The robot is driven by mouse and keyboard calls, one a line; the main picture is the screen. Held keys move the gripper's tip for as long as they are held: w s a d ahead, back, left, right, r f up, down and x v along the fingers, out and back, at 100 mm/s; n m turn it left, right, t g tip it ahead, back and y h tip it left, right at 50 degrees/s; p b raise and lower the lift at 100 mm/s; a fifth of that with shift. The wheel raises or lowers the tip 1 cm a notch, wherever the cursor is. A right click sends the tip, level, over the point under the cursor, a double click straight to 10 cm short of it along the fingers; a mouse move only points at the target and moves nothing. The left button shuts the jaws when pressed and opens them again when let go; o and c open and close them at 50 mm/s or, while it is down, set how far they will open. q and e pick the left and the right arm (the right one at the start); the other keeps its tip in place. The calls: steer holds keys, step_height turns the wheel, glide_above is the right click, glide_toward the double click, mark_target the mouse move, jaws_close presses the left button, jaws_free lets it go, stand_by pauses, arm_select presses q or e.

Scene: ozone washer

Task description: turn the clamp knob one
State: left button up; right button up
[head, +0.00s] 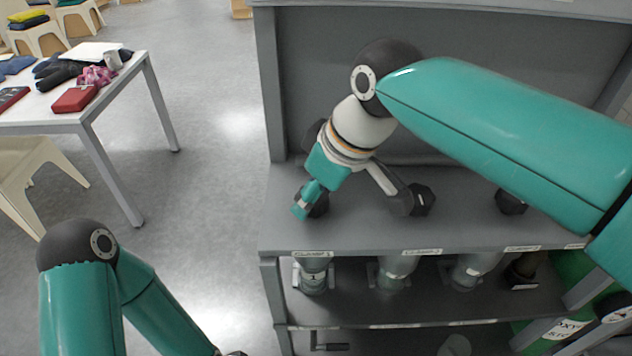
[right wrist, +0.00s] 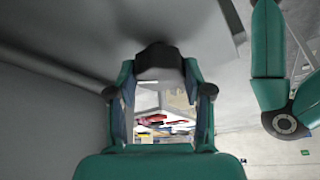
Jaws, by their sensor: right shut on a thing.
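Clamp knob one is a black knob (head: 320,206) at the left end of the grey bench, above the leftmost clamp label (head: 312,253). My right gripper (head: 303,206) reaches down over it from above and hides much of it. In the right wrist view the same dark knob (right wrist: 158,62) sits between the two fingertips of the right gripper (right wrist: 158,75), which is shut on it. My left arm is at the lower left of the head view, and its gripper does not show.
Another black knob (head: 420,199) stands right of the gripper, and a further one (head: 511,202) is beyond it. Below, a shelf (head: 340,304) holds several grey cylindrical parts. A white table (head: 110,85) with cloths and boxes stands left. Floor (head: 210,190) between is clear.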

steer(key=n+p, duration=0.1)
steer(key=n+g+p, duration=0.1)
steer(key=n, duration=0.1)
steer(key=shift+w+d+r+n+y, duration=0.1)
steer(key=shift+w+r+n+y, duration=0.1)
steer(key=shift+n+y, duration=0.1)
steer(key=n+g+p, duration=0.1)
steer(key=n+p, duration=0.2)
steer(key=shift+n+g, duration=0.3)
steer(key=shift+n, duration=0.1)
steer(key=n+g+p, duration=0.1)
steer(key=n+p, duration=0.1)
steer(key=n, duration=0.1)
steer(key=shift+w, duration=0.1)
steer(key=shift+f+n+g+p, duration=0.1)
steer(key=shift+n+g+p, duration=0.4)
steer(key=shift+n+p, duration=0.45)
steer(key=shift+n, duration=0.25)
steer(key=o, duration=1.2)
steer(key=shift+f, duration=0.1)
steer(key=shift+c, duration=0.2)
